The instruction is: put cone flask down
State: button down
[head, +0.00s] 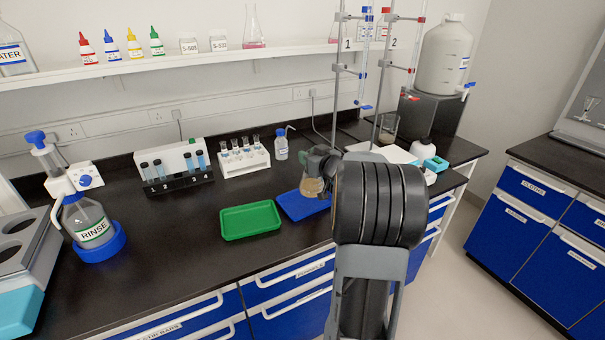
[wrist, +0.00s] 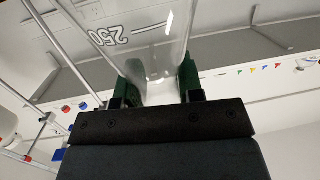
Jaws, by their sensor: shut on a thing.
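The cone flask is clear glass with a "250" mark, and it fills the upper middle of the wrist view (wrist: 150,40). My gripper (wrist: 160,82) is shut on it, with a green finger pad on either side of the glass. In the head view my gripper (head: 324,165) is over the bench near the blue tray (head: 296,209). I cannot tell how far the flask is above the tray.
A green tray (head: 250,220) lies left of the blue one. Behind stand a tube rack (head: 243,160), a small bottle (head: 281,146) and clamp stands (head: 384,75). A rinse bottle (head: 90,222) stands at left. The black bench (head: 165,240) is clear left of the green tray.

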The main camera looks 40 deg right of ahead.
jog(key=shift+w+a+f, duration=0.25)
jog(key=shift+w+f, duration=0.6)
jog(key=shift+f, duration=0.15)
jog(key=f, duration=0.1)
jog(key=f+b, duration=0.1)
jog(key=f, duration=0.1)
jog(key=shift+w+a, duration=0.1)
jog(key=shift+w, duration=0.3)
jog(key=shift+f, duration=0.4)
jog(key=shift+f, duration=0.2)
jog(key=c, duration=0.8)
grip_release()
jog(key=shift+o, duration=0.2)
